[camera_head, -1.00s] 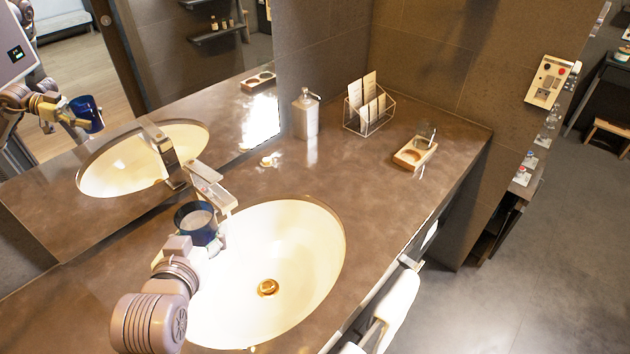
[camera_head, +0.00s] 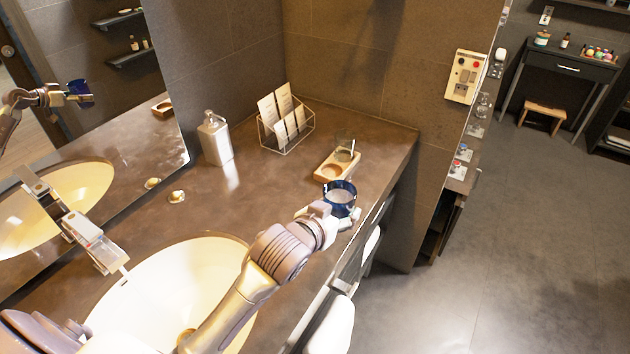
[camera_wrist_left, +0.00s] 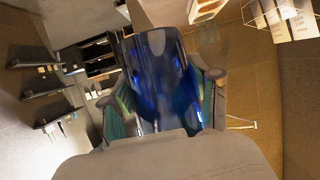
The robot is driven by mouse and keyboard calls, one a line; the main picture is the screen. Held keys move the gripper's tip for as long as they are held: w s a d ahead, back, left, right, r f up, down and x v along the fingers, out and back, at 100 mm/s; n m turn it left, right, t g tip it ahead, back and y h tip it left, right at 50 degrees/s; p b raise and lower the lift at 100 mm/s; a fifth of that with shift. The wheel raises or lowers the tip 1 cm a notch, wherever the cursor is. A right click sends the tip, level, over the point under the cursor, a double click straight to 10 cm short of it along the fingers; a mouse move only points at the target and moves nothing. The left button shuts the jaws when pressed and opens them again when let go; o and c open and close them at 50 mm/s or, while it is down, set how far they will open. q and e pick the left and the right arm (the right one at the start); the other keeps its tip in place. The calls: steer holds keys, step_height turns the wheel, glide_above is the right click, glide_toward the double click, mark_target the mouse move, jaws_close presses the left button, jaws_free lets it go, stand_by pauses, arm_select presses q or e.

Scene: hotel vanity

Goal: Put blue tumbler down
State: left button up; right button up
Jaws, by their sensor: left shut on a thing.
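The blue tumbler (camera_head: 341,196) is held upright in my left gripper (camera_head: 338,212), near the front edge of the vanity counter and just in front of the wooden tray. In the left wrist view the tumbler (camera_wrist_left: 160,78) stands between the two fingers of the gripper (camera_wrist_left: 163,105), which are shut on it. The wooden tray (camera_head: 322,178) has a round recess at its near end. A clear glass (camera_head: 344,146) stands at its far end. I cannot tell how high the tumbler is above the counter. My right gripper does not show.
A wire card holder (camera_head: 290,137) stands behind the tray, and a soap dispenser (camera_head: 215,138) is to its left. The sink (camera_head: 170,290) and faucet (camera_head: 85,240) are at the left. The counter (camera_head: 240,195) between sink and dispenser is mostly clear.

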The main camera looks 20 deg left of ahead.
arm_select(q)
steer(key=a+f, duration=0.2)
steer(key=a, duration=0.1)
steer(key=w+a+f+p, duration=0.1)
steer(key=a, duration=0.3)
steer(key=a+f, duration=0.2)
steer(key=a, duration=0.1)
steer(key=shift+w+a+f+p, duration=0.15)
steer(key=shift+w+f+p, duration=0.05)
steer(key=shift+f+p, duration=0.1)
steer(key=shift+a+f, duration=0.15)
steer(key=shift+a, duration=0.05)
step_height(320, 180, down, 4)
steer(key=shift+r+p, duration=0.15)
steer(key=shift+p, duration=0.2)
steer(key=shift+f, duration=0.2)
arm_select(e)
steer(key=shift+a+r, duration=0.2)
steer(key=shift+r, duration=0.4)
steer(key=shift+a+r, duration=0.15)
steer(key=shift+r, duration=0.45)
arm_select(q)
steer(key=shift+f, duration=0.15)
steer(key=o, duration=1.3)
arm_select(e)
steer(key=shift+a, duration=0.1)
